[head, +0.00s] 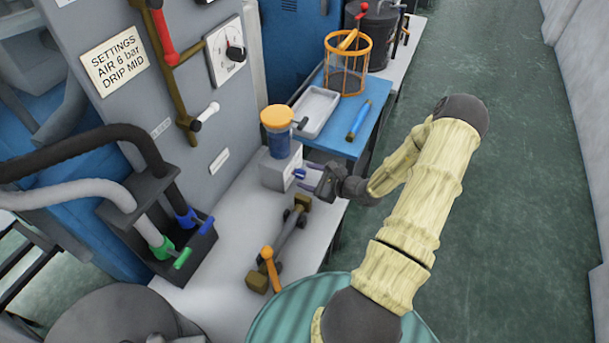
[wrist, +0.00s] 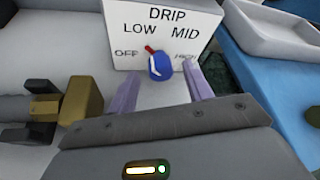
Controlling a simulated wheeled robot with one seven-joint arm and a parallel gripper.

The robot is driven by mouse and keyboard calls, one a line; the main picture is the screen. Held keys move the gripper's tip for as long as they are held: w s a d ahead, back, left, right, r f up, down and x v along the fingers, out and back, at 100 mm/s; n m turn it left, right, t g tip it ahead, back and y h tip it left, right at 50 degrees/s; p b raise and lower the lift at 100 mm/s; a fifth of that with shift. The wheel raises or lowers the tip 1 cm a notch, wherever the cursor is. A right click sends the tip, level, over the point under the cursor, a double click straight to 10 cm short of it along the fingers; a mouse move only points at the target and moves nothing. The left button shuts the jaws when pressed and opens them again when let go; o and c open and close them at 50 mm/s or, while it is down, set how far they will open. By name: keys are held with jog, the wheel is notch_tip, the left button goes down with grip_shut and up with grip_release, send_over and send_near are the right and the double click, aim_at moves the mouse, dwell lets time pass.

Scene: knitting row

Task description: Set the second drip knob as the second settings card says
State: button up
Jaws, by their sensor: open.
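The settings card (head: 113,60) on the grey panel reads "SETTINGS AIR 6 bar DRIP MID". The drip unit is a grey box (head: 273,170) with a blue jar and yellow cap on top. Its blue knob (head: 299,173) also shows in the wrist view (wrist: 161,67), under the marks OFF, LOW, MID and a partly covered HIGH. The knob's red pointer tip (wrist: 149,48) points up and left, towards LOW. My gripper (head: 312,178) is open at the box's front. Its two pale purple fingers (wrist: 160,79) stand either side of the knob, with gaps showing.
A dumbbell-like tool (head: 288,236) and an orange-handled tool (head: 270,268) lie on the bench near the box. A blue table (head: 350,146) with a white tray (head: 316,112) and wire basket (head: 347,66) stands behind. A hose holder (head: 165,235) stands left. The floor aisle is clear.

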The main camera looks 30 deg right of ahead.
jog(key=shift+x, duration=1.1)
jog(key=shift+c, duration=0.4)
jog(key=c, duration=0.9)
